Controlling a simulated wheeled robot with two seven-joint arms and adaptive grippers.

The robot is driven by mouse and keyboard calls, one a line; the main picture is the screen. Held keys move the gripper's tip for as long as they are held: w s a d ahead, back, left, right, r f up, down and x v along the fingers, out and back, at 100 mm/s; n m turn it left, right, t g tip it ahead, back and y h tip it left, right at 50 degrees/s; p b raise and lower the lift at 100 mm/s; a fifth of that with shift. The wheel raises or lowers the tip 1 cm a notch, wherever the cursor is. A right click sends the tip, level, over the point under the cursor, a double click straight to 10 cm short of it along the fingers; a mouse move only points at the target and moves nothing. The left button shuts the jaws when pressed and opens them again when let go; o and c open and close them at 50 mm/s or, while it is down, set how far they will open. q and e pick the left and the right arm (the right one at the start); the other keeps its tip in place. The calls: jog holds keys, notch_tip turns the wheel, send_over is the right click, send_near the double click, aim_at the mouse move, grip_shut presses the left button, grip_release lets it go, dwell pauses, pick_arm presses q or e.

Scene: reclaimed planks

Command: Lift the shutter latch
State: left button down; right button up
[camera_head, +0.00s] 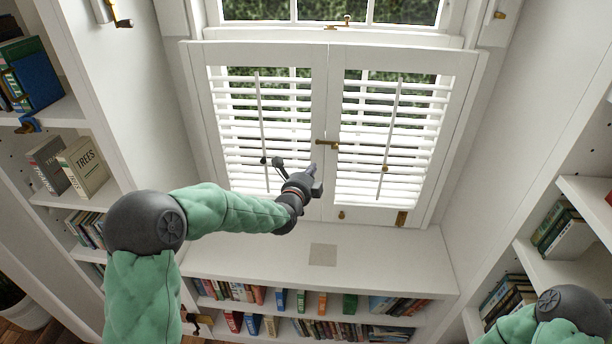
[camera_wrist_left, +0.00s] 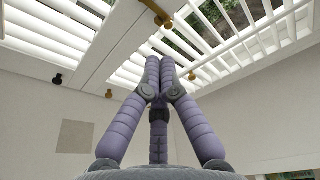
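The shutter latch (camera_head: 327,143) is a small brass bar lying roughly level across the seam between the left shutter panel (camera_head: 319,100) and the right shutter panel (camera_head: 334,100). It also shows at the top of the left wrist view (camera_wrist_left: 155,12), beyond the fingertips. My left gripper (camera_head: 312,170) is in front of the shutters, below the latch and apart from it. In the left wrist view its purple fingers (camera_wrist_left: 160,65) are drawn together at the tips, with nothing held. My right gripper is out of view; only part of my right arm shows at lower right.
A white sill (camera_head: 390,250) with a square beige patch (camera_head: 323,254) lies below the shutters, above low bookshelves. Tall shelves with books (camera_head: 83,166) stand on both sides.

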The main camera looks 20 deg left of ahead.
pick_arm(q)
jog(key=s, duration=0.3)
jog(key=shift+a+r, duration=0.15)
jog(key=shift+a, duration=0.25)
